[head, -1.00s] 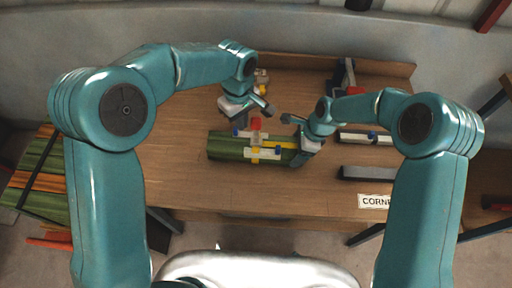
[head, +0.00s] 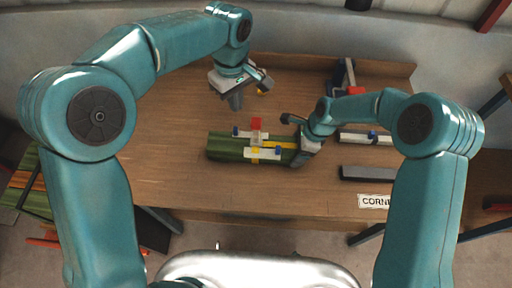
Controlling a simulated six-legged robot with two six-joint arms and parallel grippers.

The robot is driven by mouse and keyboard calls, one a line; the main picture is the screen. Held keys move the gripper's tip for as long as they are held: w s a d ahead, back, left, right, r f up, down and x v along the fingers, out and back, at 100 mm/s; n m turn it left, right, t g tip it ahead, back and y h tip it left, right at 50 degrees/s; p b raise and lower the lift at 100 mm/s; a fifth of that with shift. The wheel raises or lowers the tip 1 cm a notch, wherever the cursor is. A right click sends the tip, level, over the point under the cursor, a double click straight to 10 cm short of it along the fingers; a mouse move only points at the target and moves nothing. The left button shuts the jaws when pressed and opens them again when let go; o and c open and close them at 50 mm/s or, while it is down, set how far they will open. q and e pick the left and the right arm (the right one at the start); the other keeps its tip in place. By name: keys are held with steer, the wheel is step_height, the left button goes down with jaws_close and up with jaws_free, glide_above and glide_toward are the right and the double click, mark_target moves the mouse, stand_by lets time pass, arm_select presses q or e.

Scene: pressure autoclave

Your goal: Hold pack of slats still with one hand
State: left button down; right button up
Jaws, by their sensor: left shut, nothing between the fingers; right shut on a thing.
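The pack of slats (head: 228,147) is a green bundle lying flat on the wooden table.
A blue and black tool (head: 346,78) stands at the back. A "CORNE..." label (head: 375,201) is at the front edge. The table left of the pack is clear.

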steer(key=o, duration=1.1)
steer(key=v, duration=1.2)
